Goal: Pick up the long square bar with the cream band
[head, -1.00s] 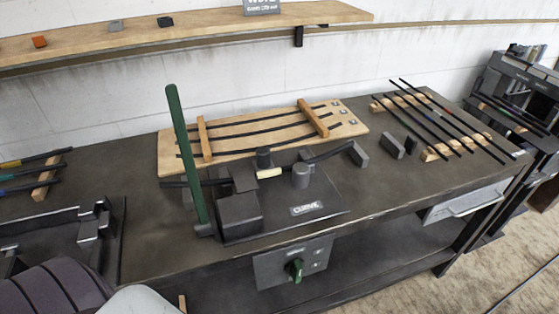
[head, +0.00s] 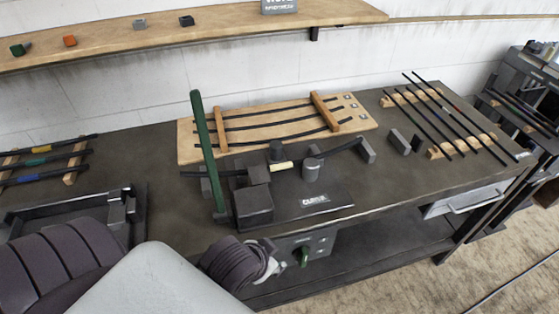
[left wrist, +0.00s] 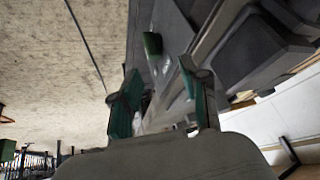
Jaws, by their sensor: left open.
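The dark bar with the cream band (head: 282,167) lies in the bending jig (head: 325,203) on the workbench, bent upward on its right side. It passes between the jig's dark blocks and posts, which hide parts of it. My left gripper (left wrist: 160,68) is open in the left wrist view, its two green-padded fingers apart with no bar between them. In the head view my left wrist is low in front of the bench edge, below the bar and apart from it; the fingers are hard to make out there. My right gripper is not in view.
A tall green lever (head: 205,150) stands left of the jig. A wooden board (head: 190,140) with curved dark bars lies behind it. Several straight bars rest on wooden racks (head: 478,143) at right. A panel with a green knob (head: 304,257) is under the bench edge.

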